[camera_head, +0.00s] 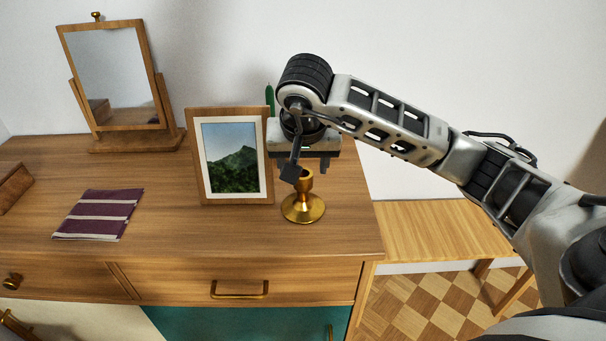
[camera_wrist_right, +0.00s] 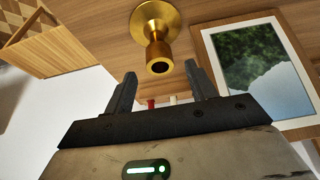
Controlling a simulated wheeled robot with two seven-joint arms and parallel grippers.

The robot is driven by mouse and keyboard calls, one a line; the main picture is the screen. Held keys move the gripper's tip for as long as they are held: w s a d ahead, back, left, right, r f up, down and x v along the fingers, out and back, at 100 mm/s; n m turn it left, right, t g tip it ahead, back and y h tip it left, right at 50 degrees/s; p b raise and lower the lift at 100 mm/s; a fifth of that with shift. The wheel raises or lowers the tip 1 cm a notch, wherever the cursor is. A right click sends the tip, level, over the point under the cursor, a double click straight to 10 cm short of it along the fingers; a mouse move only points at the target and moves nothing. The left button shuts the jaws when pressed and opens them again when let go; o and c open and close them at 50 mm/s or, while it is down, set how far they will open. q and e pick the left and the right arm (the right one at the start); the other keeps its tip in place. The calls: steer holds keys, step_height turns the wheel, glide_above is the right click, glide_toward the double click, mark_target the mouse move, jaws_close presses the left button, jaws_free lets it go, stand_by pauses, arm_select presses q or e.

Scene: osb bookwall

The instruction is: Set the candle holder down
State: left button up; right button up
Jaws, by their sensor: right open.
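The brass candle holder (camera_head: 303,208) stands upright on the wooden dresser top (camera_head: 240,231), near its right end. In the right wrist view the candle holder (camera_wrist_right: 157,28) shows its round base and open socket. My right gripper (camera_head: 309,172) is just above and behind the socket in the head view. In the wrist view my right gripper (camera_wrist_right: 161,86) is open, with its fingers apart and nothing held between them; the socket shows beyond the gap. The left gripper is not in view.
A framed landscape picture (camera_head: 232,158) stands close left of the holder. A tilting mirror (camera_head: 113,80) and a striped cloth (camera_head: 99,214) are further left. A green pointed thing (camera_head: 270,100) shows behind my gripper. A lower wooden table (camera_head: 437,228) is right of the dresser.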

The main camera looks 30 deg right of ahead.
steer(key=v, duration=0.6)
steer(key=s+a+f+m+g+y, duration=0.1)
steer(key=s+a+f+y, duration=0.15)
steer(key=a, duration=0.35)
steer(key=s+a+f+g+y, duration=0.2)
steer(key=a+y, duration=0.2)
steer(key=a, duration=0.2)
steer(key=s+a+f+m+g+y, duration=0.1)
steer(key=s+a+f+y, duration=0.2)
steer(key=a, duration=0.2)
steer(key=s+a+r+m+t+y, duration=0.3)
steer(key=a+r+m+y, duration=0.6)
steer(key=m+y, duration=0.75)
steer(key=w+d+f+m+t+h, duration=0.35)
steer(key=m+t+h, duration=0.35)
steer(key=m, duration=0.7)
steer(key=w+d+f+m+t+h, duration=0.25)
steer(key=d+m+t+h, duration=0.2)
steer(key=m+t, duration=0.6)
steer(key=s+d+f+m+g+h, duration=0.2)
steer(key=s+f+m+g+h, duration=0.2)
steer(key=f+m, duration=0.6)
steer(key=s+d+f+m+g+h, duration=0.3)
steer(key=s+f+m+g, duration=0.3)
steer(key=f+m, duration=0.4)
steer(key=shift+d+f+m+h+p, duration=0.2)
steer(key=shift+f+m+h+p, duration=0.2)
steer(key=shift+f+h, duration=0.4)
